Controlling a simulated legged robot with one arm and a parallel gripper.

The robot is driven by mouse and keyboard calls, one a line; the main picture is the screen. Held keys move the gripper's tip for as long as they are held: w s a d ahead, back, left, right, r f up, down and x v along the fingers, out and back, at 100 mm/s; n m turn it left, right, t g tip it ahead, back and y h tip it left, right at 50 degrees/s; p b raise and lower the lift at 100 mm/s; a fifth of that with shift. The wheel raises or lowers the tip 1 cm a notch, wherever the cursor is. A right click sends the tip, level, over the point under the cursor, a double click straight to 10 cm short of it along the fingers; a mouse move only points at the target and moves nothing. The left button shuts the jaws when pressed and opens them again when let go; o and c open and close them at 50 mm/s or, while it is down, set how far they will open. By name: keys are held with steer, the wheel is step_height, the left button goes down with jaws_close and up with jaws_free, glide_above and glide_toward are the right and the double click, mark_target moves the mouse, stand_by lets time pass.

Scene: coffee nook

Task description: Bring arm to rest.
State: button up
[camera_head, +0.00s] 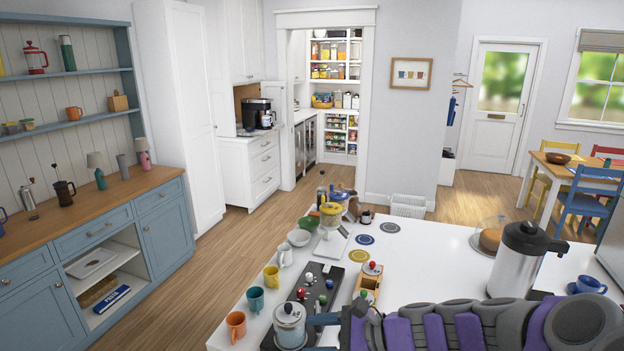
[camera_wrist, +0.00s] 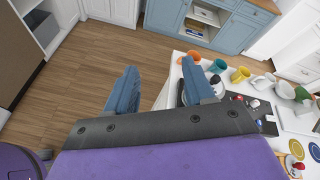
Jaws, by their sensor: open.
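My arm (camera_head: 440,330), purple and grey, lies low across the bottom right of the head view, over the white counter. My gripper (camera_wrist: 159,66) has two blue fingers spread apart in the wrist view, with only floor and the counter's corner seen between them. It also shows at the bottom of the head view (camera_head: 314,335), partly cut off by the frame edge.
The white counter (camera_head: 430,262) holds an orange mug (camera_head: 236,325), a teal mug (camera_head: 255,299), a yellow mug (camera_head: 271,276), a dark tray (camera_head: 325,298), a wooden box (camera_head: 368,286) and a large steel carafe (camera_head: 520,262). Open wood floor (camera_head: 185,290) lies between counter and blue cabinet (camera_head: 165,225).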

steer(key=s+a+f+n+g+h, duration=0.2)
steer(key=s+n+g+h, duration=0.3)
steer(key=s+n, duration=0.8)
steer(key=s+d+f+n+h, duration=0.1)
steer(key=s+d+n+h, duration=0.2)
steer(key=s+d+h, duration=0.5)
steer(key=s+d, duration=0.6)
steer(key=s, duration=0.2)
steer(key=shift+s+g, duration=0.4)
